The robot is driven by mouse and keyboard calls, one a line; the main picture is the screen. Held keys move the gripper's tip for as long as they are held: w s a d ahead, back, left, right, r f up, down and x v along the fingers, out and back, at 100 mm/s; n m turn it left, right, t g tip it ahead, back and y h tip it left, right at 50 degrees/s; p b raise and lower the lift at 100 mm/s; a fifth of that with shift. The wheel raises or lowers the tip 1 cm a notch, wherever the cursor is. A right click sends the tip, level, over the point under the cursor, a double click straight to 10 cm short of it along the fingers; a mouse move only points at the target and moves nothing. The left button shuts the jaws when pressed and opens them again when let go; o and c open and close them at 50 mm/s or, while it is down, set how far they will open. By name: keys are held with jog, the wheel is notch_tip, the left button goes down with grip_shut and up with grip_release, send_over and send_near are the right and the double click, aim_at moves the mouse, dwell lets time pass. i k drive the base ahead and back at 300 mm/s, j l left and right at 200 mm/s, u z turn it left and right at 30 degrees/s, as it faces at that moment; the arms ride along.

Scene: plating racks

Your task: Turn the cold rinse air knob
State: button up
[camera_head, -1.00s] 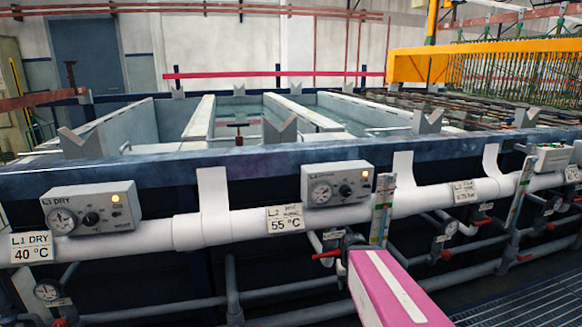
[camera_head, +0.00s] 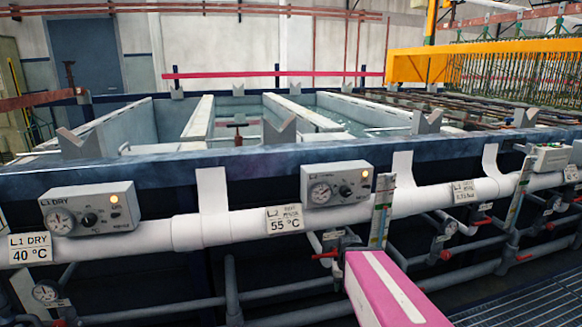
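The station tags on the white pipe read L1 DRY 40 °C (camera_head: 30,248) and 55 °C (camera_head: 285,219). A third tag (camera_head: 465,191) farther right is too blurred to read. Two grey control boxes, the L1 box (camera_head: 90,209) and the L2 box (camera_head: 337,184), each carry a gauge, a dark knob and an orange lamp. No knob is legibly marked cold rinse air. Small red handles show below the pipe, one (camera_head: 325,255) near the 55 °C tag and one (camera_head: 440,256) farther right. My pink arm link rises from the bottom right; my gripper cannot be made out.
A long dark tank rim (camera_head: 150,172) runs across behind the boxes. Grey pipes (camera_head: 265,293) run low under the white pipe (camera_head: 255,223). An upright gauge tube (camera_head: 381,212) stands just beyond my arm link. Grating (camera_head: 530,300) covers the floor at lower right.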

aim_at(446, 256)
jog(key=z, duration=1.25)
